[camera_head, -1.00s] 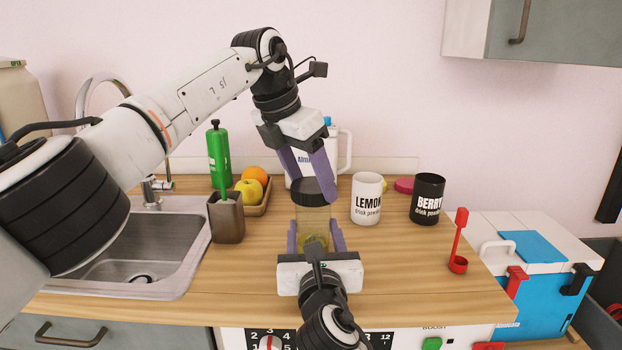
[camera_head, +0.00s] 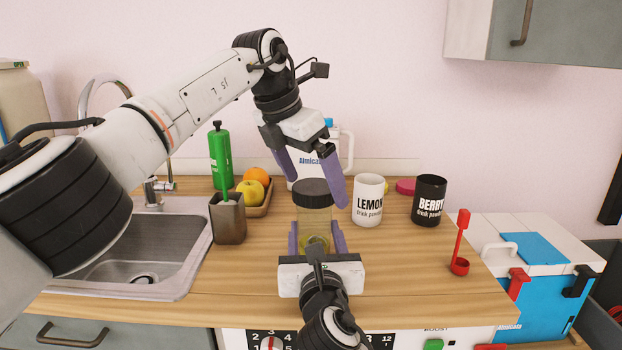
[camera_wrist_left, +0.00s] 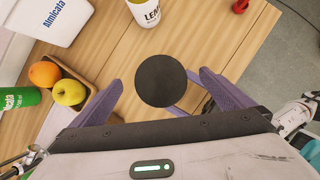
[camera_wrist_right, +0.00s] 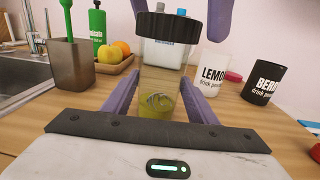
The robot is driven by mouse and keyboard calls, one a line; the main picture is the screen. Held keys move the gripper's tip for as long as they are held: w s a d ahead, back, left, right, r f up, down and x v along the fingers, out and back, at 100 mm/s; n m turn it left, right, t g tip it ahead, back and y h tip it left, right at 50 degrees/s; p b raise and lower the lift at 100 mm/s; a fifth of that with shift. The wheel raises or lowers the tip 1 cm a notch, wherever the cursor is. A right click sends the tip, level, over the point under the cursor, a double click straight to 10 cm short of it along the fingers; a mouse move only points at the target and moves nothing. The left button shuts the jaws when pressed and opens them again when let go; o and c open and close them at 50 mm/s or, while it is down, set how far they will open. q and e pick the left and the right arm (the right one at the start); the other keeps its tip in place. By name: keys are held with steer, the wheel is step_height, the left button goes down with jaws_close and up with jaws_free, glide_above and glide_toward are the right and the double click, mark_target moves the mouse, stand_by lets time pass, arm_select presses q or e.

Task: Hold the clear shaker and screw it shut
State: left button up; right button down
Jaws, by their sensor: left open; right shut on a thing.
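The clear shaker (camera_head: 315,222) stands upright on the counter with yellowish liquid low inside; it also shows in the right wrist view (camera_wrist_right: 160,85). Its black lid (camera_head: 313,192) sits on top and shows from above in the left wrist view (camera_wrist_left: 161,81). I cannot tell how tightly the lid is seated. My right gripper (camera_head: 317,238) is shut on the lower part of the shaker from the front. My left gripper (camera_head: 311,192) is open above, its purple fingers on either side of the lid and apart from it.
A white LEMON tub (camera_head: 367,200) and a black BERRY tub (camera_head: 428,201) stand to the right. A brown holder (camera_head: 228,220) and a fruit tray (camera_head: 262,208) are left, beside the sink (camera_head: 140,255). A red scoop (camera_head: 460,245) stands near the right edge.

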arm_select(q)
steer(key=v, duration=1.2)
arm_select(e)
steer(key=c, duration=0.7)
jaws_free()
steer(key=shift+o, duration=0.2)
arm_select(q)
steer(key=shift+r+p, duration=0.45)
arm_select(e)
steer(key=s, duration=1)
steer(key=shift+s+d, duration=0.15)
steer(key=shift+d, duration=0.25)
